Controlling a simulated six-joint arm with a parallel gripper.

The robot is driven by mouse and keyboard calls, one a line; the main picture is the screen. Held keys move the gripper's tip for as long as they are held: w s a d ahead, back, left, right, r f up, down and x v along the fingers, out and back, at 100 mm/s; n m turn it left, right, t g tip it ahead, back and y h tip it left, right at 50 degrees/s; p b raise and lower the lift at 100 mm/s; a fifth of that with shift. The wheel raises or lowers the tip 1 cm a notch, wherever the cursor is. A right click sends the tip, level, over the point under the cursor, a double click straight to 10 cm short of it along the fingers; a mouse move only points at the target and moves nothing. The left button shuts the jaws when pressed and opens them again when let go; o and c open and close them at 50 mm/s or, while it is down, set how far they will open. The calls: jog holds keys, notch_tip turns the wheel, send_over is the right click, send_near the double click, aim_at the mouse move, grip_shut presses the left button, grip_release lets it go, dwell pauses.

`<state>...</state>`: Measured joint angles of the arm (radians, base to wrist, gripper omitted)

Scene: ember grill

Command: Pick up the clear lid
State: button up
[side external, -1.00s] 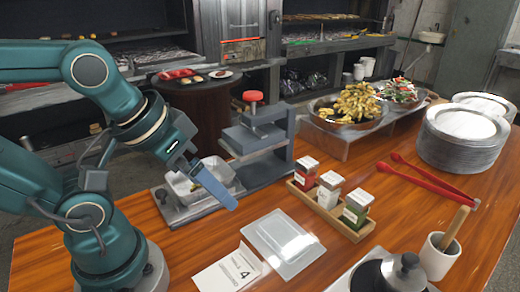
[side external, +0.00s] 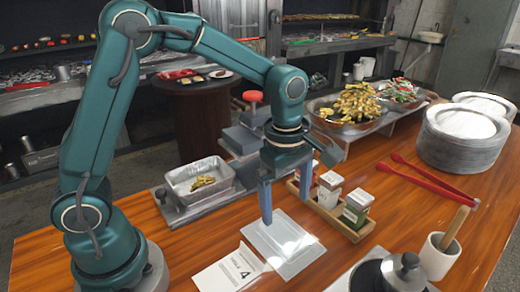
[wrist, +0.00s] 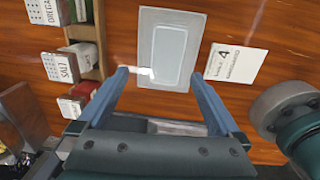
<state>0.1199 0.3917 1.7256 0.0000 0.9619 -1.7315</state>
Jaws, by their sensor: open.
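The clear lid (side external: 285,246) is a flat, translucent rectangle lying on the wooden table, between the spice rack and the number card. In the wrist view the lid (wrist: 170,48) lies ahead of the fingertips, roughly centred between them. My gripper (side external: 287,200) points down above the lid's far edge, its blue fingers spread wide. In the wrist view my gripper (wrist: 162,72) is open with nothing between the fingers. I cannot tell the exact height of the fingertips above the lid.
A wooden spice rack (side external: 326,213) with several shakers stands close to the gripper on the right. A number 4 card (side external: 230,272) lies beside the lid. Red tongs (side external: 432,178) lie farther right.

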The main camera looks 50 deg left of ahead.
aim_at(283, 233)
jog(key=shift+s+d+f+g, duration=0.1)
jog(key=shift+s+f+g, duration=0.1)
jog(key=shift+f, duration=0.35)
jog(key=shift+s+d+f+g, duration=0.1)
jog(key=shift+f+g, duration=0.1)
jog(key=shift+f, duration=2.8)
jog(key=shift+c, duration=0.3)
